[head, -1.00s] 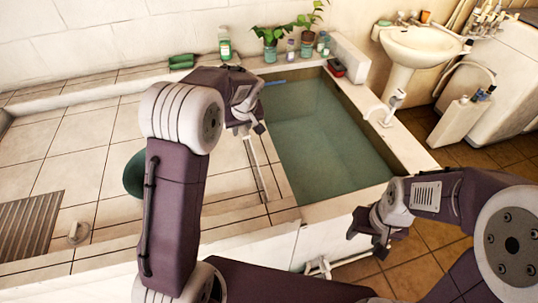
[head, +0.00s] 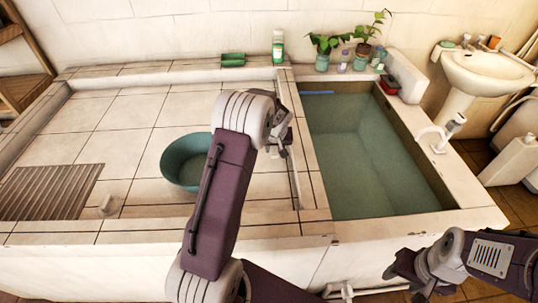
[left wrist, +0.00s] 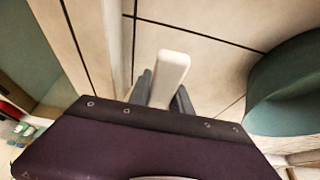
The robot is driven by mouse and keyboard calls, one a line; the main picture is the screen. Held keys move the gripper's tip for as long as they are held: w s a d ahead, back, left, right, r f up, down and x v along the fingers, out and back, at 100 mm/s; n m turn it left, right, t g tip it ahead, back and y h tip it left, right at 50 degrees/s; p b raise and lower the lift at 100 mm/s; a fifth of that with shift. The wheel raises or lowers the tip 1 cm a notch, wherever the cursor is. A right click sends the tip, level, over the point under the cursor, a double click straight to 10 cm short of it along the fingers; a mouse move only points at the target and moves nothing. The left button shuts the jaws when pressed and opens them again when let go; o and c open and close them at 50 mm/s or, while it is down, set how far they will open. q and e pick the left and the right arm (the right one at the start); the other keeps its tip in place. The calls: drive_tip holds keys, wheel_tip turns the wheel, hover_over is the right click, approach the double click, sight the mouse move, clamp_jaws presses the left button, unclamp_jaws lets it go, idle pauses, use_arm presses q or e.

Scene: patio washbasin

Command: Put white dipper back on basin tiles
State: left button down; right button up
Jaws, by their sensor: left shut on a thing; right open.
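The white dipper shows only as a pale handle (left wrist: 170,75) in the left wrist view; its other parts are hidden behind my gripper. My left gripper (left wrist: 164,98) is shut on that handle, above the tiles. In the head view the left gripper (head: 284,142) is over the right edge of the tiled area (head: 125,145), beside the water tank, and the dipper cannot be made out there. My right gripper (head: 408,280) is open and empty, low in front of the tank.
A green bowl (head: 183,166) sits on the tiles left of my left gripper. A water-filled tank (head: 365,150) lies to the right. A ribbed board (head: 50,192), a green bottle (head: 278,46) and potted plants (head: 322,44) stand around. The left tiles are largely clear.

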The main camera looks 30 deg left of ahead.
use_arm(q)
drive_tip(key=shift+a+f, duration=0.5)
drive_tip(key=shift+a, duration=0.35)
wheel_tip(320, 180, down, 4)
drive_tip(key=shift+s+r+b, duration=0.1)
drive_tip(key=shift+r+b, duration=0.05)
drive_tip(key=shift+b, duration=0.2)
drive_tip(key=shift+f, duration=0.25)
drive_tip(key=c, duration=1.2)
unclamp_jaws()
drive_tip(key=shift+o, duration=0.2)
